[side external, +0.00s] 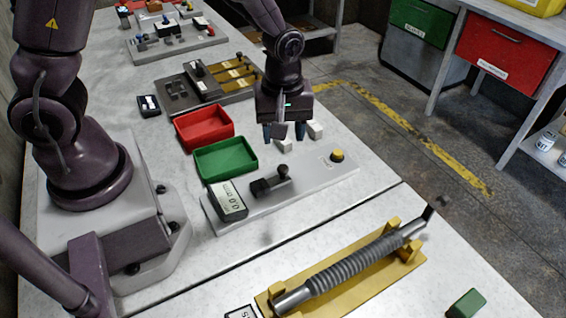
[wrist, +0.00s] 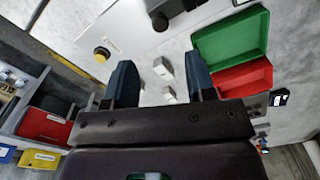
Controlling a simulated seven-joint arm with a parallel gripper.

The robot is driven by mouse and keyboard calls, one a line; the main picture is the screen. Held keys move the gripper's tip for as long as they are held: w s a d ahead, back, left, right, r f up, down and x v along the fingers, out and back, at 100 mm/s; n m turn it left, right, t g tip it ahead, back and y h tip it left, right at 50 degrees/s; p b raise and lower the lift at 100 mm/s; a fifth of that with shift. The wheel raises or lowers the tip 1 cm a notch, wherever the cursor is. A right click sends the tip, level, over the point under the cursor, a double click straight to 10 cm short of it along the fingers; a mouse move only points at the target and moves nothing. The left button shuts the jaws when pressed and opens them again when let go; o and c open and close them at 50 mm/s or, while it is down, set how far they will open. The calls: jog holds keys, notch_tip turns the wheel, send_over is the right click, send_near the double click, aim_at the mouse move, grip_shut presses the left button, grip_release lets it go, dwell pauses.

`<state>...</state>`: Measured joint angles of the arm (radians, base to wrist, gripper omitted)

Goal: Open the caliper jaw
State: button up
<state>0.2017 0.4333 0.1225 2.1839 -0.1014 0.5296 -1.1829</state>
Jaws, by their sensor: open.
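The caliper station is a light grey plate (side external: 310,184) on the bench, with a dark display box (side external: 229,201) and a dark jaw piece with an upright knob (side external: 270,183). The display seems to read 0.0. In the wrist view the plate (wrist: 125,28) is at the top, with part of the dark jaw piece (wrist: 160,21) at the frame edge. My gripper (side external: 284,132) is open and empty, above the bench behind the jaw piece. In the wrist view its two fingers (wrist: 161,84) are spread. Any gap in the jaw is too small to tell.
Two white blocks (side external: 284,146) (side external: 315,129) lie near my gripper. A yellow button (side external: 337,155) is at the plate's right end. Green (side external: 225,160) and red (side external: 203,127) trays stand to the left. A yellow cradle (side external: 385,275) with a ribbed grey cylinder (side external: 350,266) is in front.

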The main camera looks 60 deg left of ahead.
aim_at(284, 167)
notch_tip(284, 167, down, 9)
jog(key=shift+f, duration=0.1)
dwell(0.3)
jog(key=shift+w, duration=0.1)
grip_shut()
